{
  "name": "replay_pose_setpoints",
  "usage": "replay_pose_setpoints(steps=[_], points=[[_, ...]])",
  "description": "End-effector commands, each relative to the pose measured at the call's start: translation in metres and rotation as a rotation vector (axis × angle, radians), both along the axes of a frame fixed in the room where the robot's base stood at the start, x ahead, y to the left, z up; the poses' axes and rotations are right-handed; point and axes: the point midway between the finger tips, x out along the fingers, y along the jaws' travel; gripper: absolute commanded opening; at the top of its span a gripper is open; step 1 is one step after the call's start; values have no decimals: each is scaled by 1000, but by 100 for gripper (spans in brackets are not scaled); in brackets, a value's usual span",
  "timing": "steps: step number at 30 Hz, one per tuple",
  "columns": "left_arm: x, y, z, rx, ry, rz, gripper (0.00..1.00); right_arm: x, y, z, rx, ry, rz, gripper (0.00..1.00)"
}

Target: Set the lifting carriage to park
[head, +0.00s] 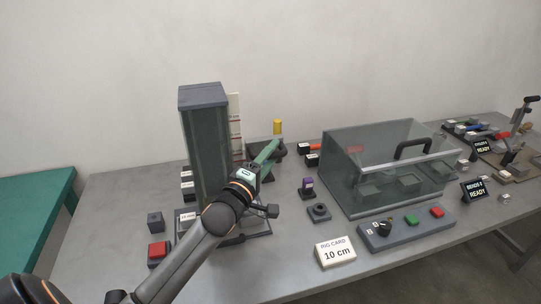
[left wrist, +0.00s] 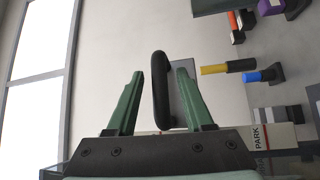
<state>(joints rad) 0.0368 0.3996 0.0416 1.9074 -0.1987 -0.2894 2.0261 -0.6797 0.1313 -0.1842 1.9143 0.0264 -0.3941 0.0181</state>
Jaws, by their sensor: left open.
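A tall dark tower (head: 205,145) stands on the table, with a pale scale strip (head: 235,115) with red marks along its right side. In the left wrist view a black bar handle (left wrist: 159,90) stands in front of a small grey plate (left wrist: 184,95); they look like the lifting carriage's. A label reading PARK (left wrist: 257,138) shows at the lower right there. My left gripper (left wrist: 160,72) is open, its green fingers on either side of the handle with gaps visible. In the head view the left gripper (head: 269,150) is right of the tower and hides what lies behind it. My right gripper is not in view.
A clear box (head: 385,165) with a black handle stands right of the tower. A control panel (head: 405,228), a 10 cm card (head: 335,252) and a red button (head: 158,251) are in front. A yellow-topped post (head: 277,127) stands behind the gripper.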

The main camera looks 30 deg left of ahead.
Motion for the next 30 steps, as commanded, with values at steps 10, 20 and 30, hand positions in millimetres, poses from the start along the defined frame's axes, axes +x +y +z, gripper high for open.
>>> replay_pose_setpoints(steps=[10,20,30], points=[[0,0,0,0,0,0,18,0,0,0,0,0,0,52],[0,0,0,0,1,0,0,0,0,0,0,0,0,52],[0,0,-1,0,1,0,0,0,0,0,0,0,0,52]])
